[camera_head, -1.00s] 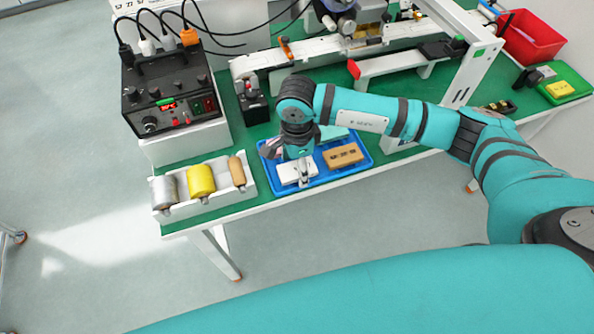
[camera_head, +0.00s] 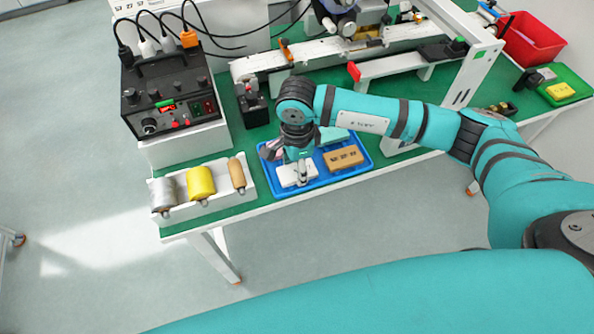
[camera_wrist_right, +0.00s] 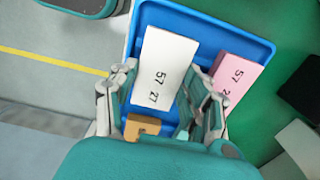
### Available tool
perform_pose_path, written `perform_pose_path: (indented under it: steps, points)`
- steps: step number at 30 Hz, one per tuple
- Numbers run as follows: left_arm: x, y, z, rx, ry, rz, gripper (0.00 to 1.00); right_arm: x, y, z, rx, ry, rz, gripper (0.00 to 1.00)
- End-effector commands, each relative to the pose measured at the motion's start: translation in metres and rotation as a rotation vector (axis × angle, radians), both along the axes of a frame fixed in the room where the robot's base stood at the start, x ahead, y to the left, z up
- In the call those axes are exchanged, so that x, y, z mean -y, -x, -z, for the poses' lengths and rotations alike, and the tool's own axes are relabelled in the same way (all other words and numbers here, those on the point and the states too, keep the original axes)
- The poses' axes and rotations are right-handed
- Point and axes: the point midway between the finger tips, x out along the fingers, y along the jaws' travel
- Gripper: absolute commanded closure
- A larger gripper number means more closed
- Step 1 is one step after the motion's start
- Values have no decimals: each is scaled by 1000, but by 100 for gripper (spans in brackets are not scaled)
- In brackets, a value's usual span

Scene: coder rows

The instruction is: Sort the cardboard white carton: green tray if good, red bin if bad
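The white carton (camera_head: 287,178) lies in the blue tray (camera_wrist_right: 205,22) at the table's front edge. In the right wrist view the white carton (camera_wrist_right: 167,68) shows a flat top marked "57 27". My right gripper (camera_head: 301,178) points down over the carton and partly covers it in the head view. In the wrist view its fingers (camera_wrist_right: 163,80) stand apart on either side of the carton, with slight gaps seeming to show. The green tray (camera_head: 580,82) is at the far right with a yellow item in it. The red bin (camera_head: 530,42) stands behind it. My left gripper is out of view.
A brown carton (camera_head: 343,158), a pink carton (camera_wrist_right: 234,78) and a pale green carton (camera_head: 333,135) share the blue tray. A white rack (camera_head: 235,200) of rolls stands left. The conveyor (camera_head: 330,45) and a white frame (camera_head: 470,70) stand behind and right.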

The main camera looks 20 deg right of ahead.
Motion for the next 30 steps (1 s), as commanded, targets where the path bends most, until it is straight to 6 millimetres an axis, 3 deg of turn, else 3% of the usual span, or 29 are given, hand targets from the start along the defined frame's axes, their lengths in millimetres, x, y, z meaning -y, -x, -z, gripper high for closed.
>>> perform_pose_path:
  steps: [3,10,30]
  points:
    - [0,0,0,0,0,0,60,0,0,0,0,0,0,69]
    - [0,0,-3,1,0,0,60,0,0,-4,0,0,0,69]
    - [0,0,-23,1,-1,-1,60,0,0,-44,0,0,-1,69]
